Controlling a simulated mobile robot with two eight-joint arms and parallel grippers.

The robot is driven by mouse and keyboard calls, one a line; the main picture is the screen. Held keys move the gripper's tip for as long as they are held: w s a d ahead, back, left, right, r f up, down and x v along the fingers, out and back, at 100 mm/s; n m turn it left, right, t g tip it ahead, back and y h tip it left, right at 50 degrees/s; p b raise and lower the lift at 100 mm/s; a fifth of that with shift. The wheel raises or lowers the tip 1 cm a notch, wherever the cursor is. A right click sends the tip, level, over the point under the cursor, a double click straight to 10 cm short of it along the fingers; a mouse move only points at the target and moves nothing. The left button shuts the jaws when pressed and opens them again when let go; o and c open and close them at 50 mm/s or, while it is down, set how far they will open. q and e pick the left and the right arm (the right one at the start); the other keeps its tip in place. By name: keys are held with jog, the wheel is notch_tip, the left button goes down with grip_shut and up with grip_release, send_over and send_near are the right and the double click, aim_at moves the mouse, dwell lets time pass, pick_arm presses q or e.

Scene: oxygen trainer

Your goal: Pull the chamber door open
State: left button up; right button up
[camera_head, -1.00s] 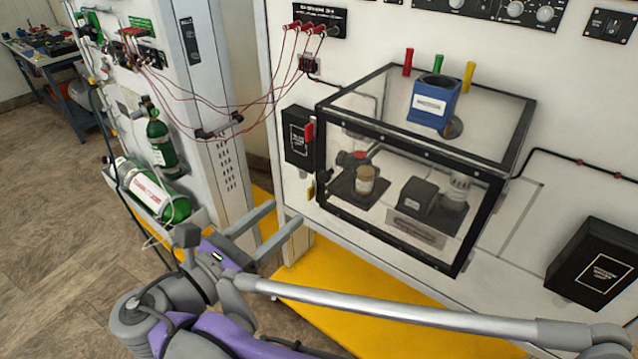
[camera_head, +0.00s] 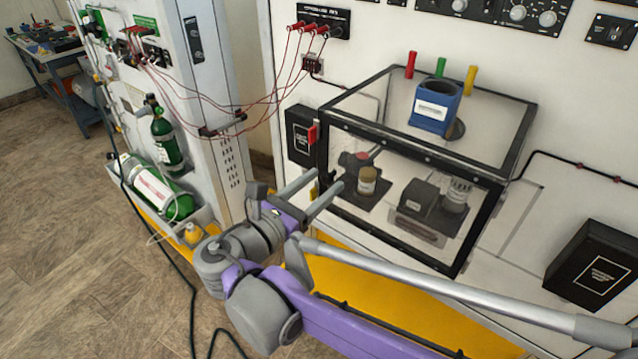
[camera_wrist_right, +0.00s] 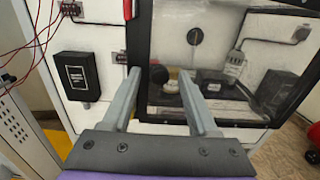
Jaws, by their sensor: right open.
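The chamber is a clear box with a black frame (camera_head: 487,225) on the white panel. Its front door is a clear pane (camera_head: 405,170) in that frame and looks shut. A red tab (camera_head: 313,133) is at the front left edge. My right gripper (camera_head: 328,180) is open at the lower left corner of the door. In the right wrist view its two fingers (camera_wrist_right: 160,74) point at the door's left side, with a small dark piece (camera_wrist_right: 158,74) between the tips. I cannot tell whether they touch it. My left gripper is not in view.
A blue container (camera_head: 434,108) stands on the chamber's top. A jar (camera_head: 367,181) and dark blocks are inside. A black box (camera_head: 300,135) is mounted left of the chamber, another (camera_head: 596,265) at right. Red cables and green cylinders (camera_head: 166,140) are at left.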

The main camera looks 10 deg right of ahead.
jog(key=shift+c, duration=0.2)
grip_shut()
dwell(1.1)
